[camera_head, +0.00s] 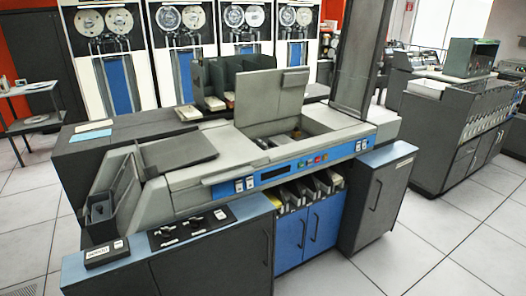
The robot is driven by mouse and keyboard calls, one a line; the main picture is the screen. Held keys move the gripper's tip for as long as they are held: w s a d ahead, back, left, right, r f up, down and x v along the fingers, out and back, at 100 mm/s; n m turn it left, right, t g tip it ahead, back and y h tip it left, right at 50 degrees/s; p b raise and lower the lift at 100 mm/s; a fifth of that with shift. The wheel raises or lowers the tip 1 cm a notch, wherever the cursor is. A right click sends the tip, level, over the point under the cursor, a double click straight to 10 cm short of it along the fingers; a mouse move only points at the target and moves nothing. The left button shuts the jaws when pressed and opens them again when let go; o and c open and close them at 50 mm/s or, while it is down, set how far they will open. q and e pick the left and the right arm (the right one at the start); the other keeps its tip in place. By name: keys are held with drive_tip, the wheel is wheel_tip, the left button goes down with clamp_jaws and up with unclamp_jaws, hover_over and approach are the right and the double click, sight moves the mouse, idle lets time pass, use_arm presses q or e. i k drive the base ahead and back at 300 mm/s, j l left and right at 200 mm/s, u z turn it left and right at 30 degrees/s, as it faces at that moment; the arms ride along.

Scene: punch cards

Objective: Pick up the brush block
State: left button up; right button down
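I cannot single out the brush block for certain at this size. A grey card machine (230,170) stands in the middle with its lid (272,97) raised. Small dark and brownish parts (284,138) sit in the open bay under the lid, too small to tell apart. A black panel with knobs or small parts (190,229) lies on the machine's front left ledge, beside a small dark labelled box (106,252). Neither of my grippers shows in the head view.
Blue cabinet doors (308,233) and a dark cabinet (375,195) form the machine's front. Tape units (180,50) stand behind. A low side table (30,110) stands at the left, and a dark card cabinet (455,125) at the right. The tiled floor (450,250) at front right is clear.

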sight(263, 146)
drive_tip(key=i+u, duration=0.1)
drive_tip(key=u, duration=0.35)
drive_tip(key=l+u, duration=0.15)
drive_tip(key=u, duration=0.3)
drive_tip(key=l+u, duration=0.15)
drive_tip(key=u, duration=0.25)
drive_tip(key=i+l+u, duration=0.1)
drive_tip(key=l+u, duration=0.2)
drive_tip(key=l, duration=0.15)
drive_tip(key=l+u, duration=0.65)
drive_tip(key=l, duration=1.2)
drive_tip(key=k+l+u, duration=0.1)
drive_tip(key=l, duration=0.4)
